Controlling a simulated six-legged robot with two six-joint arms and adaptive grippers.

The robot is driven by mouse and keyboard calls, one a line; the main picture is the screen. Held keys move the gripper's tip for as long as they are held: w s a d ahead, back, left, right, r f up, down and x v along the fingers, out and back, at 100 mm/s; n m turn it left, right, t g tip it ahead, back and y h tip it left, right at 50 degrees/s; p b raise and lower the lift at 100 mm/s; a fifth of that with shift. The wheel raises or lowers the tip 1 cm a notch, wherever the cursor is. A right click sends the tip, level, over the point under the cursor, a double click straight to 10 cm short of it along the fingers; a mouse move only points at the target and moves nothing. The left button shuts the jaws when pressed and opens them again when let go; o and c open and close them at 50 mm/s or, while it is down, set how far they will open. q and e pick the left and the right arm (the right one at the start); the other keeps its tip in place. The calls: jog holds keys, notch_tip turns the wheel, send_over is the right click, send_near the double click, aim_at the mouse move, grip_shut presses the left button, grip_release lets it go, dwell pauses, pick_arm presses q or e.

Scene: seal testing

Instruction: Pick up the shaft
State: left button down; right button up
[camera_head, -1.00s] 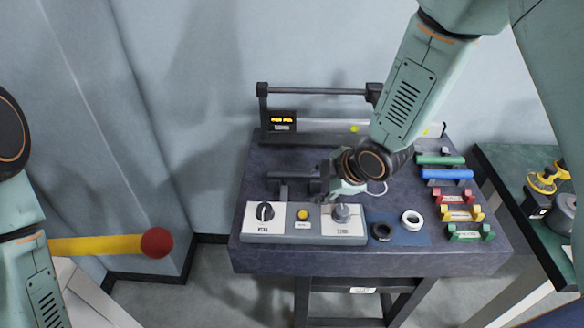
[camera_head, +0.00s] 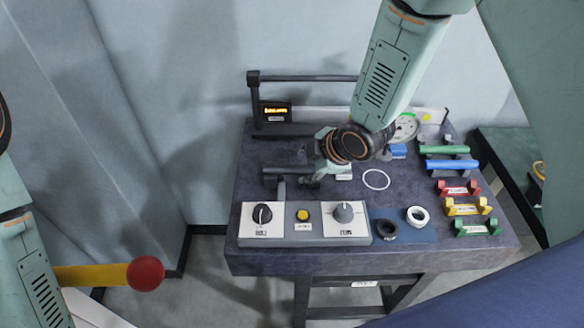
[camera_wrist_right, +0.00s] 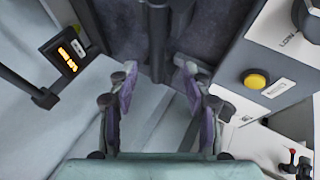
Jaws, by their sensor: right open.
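A dark horizontal bar (camera_head: 284,170), which may be the shaft, sits on a short post on the dark bench top. A green shaft-like bar (camera_head: 446,150) and a blue bar (camera_head: 455,166) lie in holders at the right. My right gripper (camera_head: 316,173) is at the right end of the dark bar. In the right wrist view the gripper (camera_wrist_right: 155,85) is open, its purple-padded fingers apart. The dark bar (camera_wrist_right: 158,45) points in between them; whether they touch it I cannot tell. My left arm shows at the left edge, its gripper out of view.
A control box (camera_head: 303,224) with two knobs and a yellow button stands in front. A black ring (camera_head: 386,230) and white ring (camera_head: 418,217) lie beside it. Empty red (camera_head: 458,189), yellow and green holders stand at right. A frame with a display (camera_head: 276,111) stands behind.

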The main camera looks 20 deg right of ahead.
aim_at(294, 168)
jog(key=shift+a+f, duration=0.25)
jog(key=x, duration=0.5)
jog(key=shift+w+d+f, duration=0.1)
jog(key=shift+w+d, duration=0.15)
jog(key=shift+w, duration=0.3)
jog(key=shift+s+a+r, duration=0.25)
jog(key=shift+s+r, duration=0.05)
jog(key=shift+s, duration=0.1)
jog(key=shift+w+d+f, duration=0.2)
jog(key=shift+w+f, duration=0.1)
jog(key=shift+w, duration=0.1)
jog(key=c, duration=0.6)
jog(key=shift+s+a+r, duration=0.15)
jog(key=shift+s+r, duration=0.1)
grip_shut()
jog(key=shift+w+f, duration=0.1)
jog(key=shift+w, duration=0.25)
